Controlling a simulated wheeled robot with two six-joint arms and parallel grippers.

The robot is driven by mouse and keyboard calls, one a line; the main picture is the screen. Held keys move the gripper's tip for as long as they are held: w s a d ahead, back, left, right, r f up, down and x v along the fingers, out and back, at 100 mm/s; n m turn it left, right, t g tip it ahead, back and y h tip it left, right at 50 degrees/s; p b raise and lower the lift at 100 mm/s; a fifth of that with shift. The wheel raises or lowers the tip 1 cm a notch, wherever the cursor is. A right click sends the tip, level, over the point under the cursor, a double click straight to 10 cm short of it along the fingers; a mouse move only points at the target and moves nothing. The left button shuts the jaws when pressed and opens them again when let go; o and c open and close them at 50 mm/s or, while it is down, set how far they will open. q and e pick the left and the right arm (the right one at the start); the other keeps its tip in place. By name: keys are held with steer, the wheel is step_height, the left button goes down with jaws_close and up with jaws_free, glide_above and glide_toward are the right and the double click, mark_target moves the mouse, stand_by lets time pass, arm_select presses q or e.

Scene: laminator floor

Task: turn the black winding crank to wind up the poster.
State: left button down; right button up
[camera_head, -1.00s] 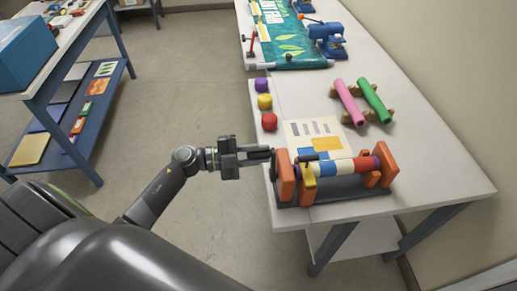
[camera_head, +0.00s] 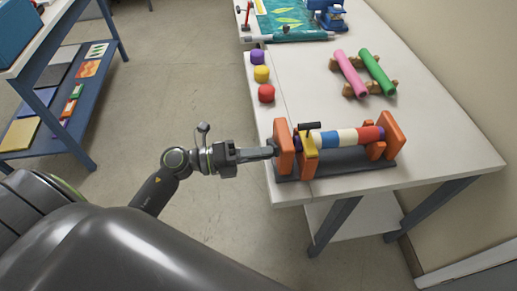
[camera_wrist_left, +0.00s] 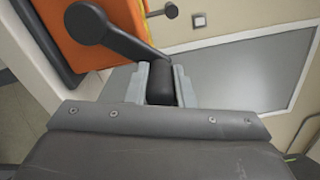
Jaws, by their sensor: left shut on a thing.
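The winder has orange end stands (camera_head: 391,132), a dark base (camera_head: 345,168) and a roller (camera_head: 347,137) with blue, white and red bands. It stands at the table's near corner. A yellow piece (camera_head: 308,152) is beside the left stand, with a black bar (camera_head: 310,126) above it. My left gripper (camera_head: 270,151) is at the left stand's outer side. In the left wrist view, its fingers are shut on the handle (camera_wrist_left: 160,84) of the black winding crank (camera_wrist_left: 125,40), beside an orange stand. My right gripper is not in view.
Purple, yellow and red round pieces (camera_head: 261,73) line the table's left edge. Pink and green rolls (camera_head: 363,74) lie on small rests further back. A teal poster (camera_head: 295,27) and a blue device (camera_head: 329,15) are at the far end. A blue shelf cart (camera_head: 95,90) stands left.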

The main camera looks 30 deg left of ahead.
arm_select(q)
steer(key=shift+s+d+f+m+b, duration=0.2)
steer(key=shift+s+f+m+b, duration=0.1)
steer(key=shift+f+m+b, duration=0.15)
steer(key=shift+s+d+f+m+b, duration=0.25)
steer(key=shift+s+f+b, duration=0.1)
steer(key=shift+f, duration=0.15)
steer(key=c, duration=1.3)
jaws_free()
steer(key=shift+o, duration=0.2)
